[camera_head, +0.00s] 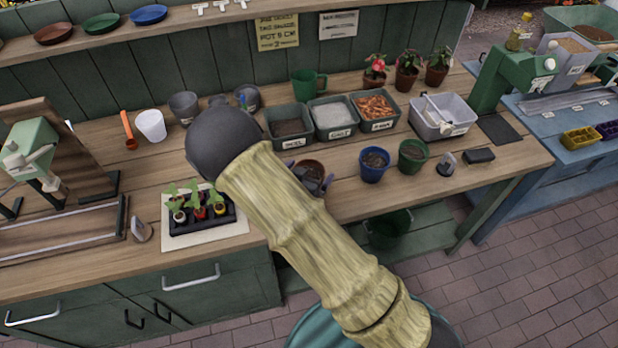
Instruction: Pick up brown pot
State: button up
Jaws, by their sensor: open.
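The brown pot (312,166) stands on the wooden bench, left of the blue pot (373,165) and green pot (412,155). It appears to hold dark soil, and its lower part is hidden. Dark finger parts of my gripper (316,182) show close at the near side of the pot, just past the edge of my sleeved arm. My arm hides most of the gripper. The jaws are open; whether a finger touches the pot cannot be told.
Bins of soil (289,128), grit (333,118) and bark (375,110) stand behind the pot. A seedling tray (202,222) lies left of my arm. A small clear object (446,163) and a dark block (479,156) lie to the right.

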jog(key=shift+w+d+f, duration=0.1)
jog(key=shift+w, duration=0.15)
dwell(0.3)
jog(key=c, duration=1)
jog(key=shift+o, duration=0.2)
notch_tip(320, 180, up, 10)
jog(key=shift+b, duration=0.45)
